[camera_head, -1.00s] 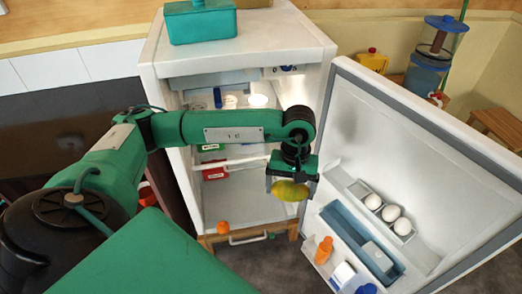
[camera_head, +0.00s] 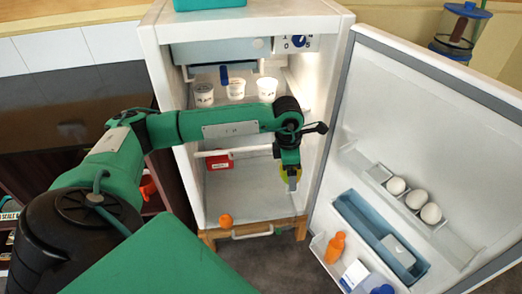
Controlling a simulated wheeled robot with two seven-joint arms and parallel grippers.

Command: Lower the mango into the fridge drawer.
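The fridge (camera_head: 183,165) stands open in front of me. My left gripper (camera_head: 291,186) is at the right side of its lower compartment, pointing down. It appears shut on the mango (camera_head: 284,174), whose yellow-green side shows only in part behind the fingers. The mango is held above the fridge's lower floor (camera_head: 240,200), beside the right inner wall. A pale handle (camera_head: 253,232) shows below the fridge front, in a wooden frame; I cannot tell whether it belongs to the drawer. My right gripper is not in view.
An orange (camera_head: 225,220) sits at the lower front edge. A red box (camera_head: 219,161) lies inside behind a white bar (camera_head: 235,151). White cups (camera_head: 236,88) stand on the upper shelf. The open door (camera_head: 400,150) at right holds eggs (camera_head: 414,199) and an orange bottle (camera_head: 335,246).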

